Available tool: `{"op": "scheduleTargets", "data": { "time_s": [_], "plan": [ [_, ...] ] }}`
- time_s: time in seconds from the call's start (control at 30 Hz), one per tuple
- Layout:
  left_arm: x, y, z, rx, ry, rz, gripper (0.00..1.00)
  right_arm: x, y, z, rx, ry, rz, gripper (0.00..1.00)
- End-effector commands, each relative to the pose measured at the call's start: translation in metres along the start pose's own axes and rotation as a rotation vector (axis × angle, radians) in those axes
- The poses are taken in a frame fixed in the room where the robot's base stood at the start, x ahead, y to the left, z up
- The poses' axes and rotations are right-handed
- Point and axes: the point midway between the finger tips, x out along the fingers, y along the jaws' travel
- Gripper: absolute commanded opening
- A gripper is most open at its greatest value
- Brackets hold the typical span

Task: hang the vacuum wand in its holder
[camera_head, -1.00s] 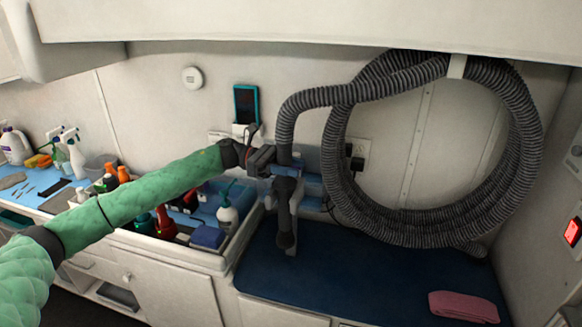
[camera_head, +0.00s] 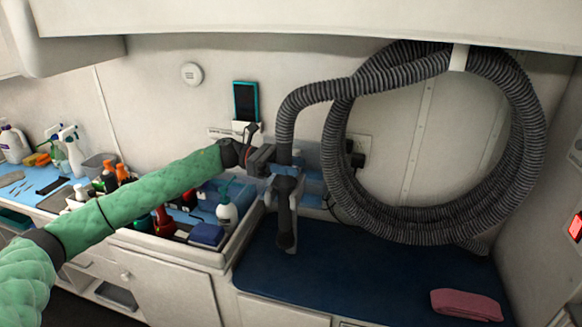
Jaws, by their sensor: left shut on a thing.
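The vacuum wand (camera_head: 286,215) is a dark grey tube that hangs roughly upright, with the ribbed grey hose (camera_head: 285,122) joined to its top. My left gripper (camera_head: 272,163) comes in from the left in a green-sleeved arm and is shut on the wand near its top. A light grey bracket-like part (camera_head: 294,215) shows right beside the wand; whether it is the holder, and whether the wand sits in it or in front of it, I cannot tell. My right gripper is not in view.
The hose loops in a big coil (camera_head: 530,130) on the wall at the right. A dark blue counter mat (camera_head: 370,280) is mostly clear, with a folded pink towel (camera_head: 466,305). Bottles, including a white pump bottle (camera_head: 227,214), crowd the basin left of the wand.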

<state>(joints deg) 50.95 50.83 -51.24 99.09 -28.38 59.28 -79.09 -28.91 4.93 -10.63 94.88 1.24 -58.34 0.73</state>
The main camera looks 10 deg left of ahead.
Motion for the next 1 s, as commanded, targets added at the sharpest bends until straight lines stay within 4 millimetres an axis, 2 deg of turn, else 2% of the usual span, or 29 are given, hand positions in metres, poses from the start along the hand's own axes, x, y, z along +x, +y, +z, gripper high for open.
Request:
{"op": "scheduleTargets", "data": {
  "time_s": [0.27,0.3,0.4,0.63,0.77,1.0],
  "plan": [
    [0.0,0.0,0.0004,0.001,-0.001,0.0,0.08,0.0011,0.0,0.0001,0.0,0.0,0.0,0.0],
    [0.0,0.0,0.0004,0.001,-0.001,0.0,0.4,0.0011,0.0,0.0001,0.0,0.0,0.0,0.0],
    [0.0,0.0,0.0002,0.001,-0.001,0.0,0.59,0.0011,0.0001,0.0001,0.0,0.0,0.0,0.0],
    [0.0001,-0.0001,-0.0013,-0.001,0.0,0.0,0.63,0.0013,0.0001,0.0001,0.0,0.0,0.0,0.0],
    [0.0001,-0.0001,-0.0012,0.0,0.0,0.0,0.89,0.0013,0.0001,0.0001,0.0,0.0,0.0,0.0],
    [0.0001,-0.0001,-0.0008,0.0,0.0,0.0,0.9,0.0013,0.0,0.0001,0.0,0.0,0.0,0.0]
  ]
}}
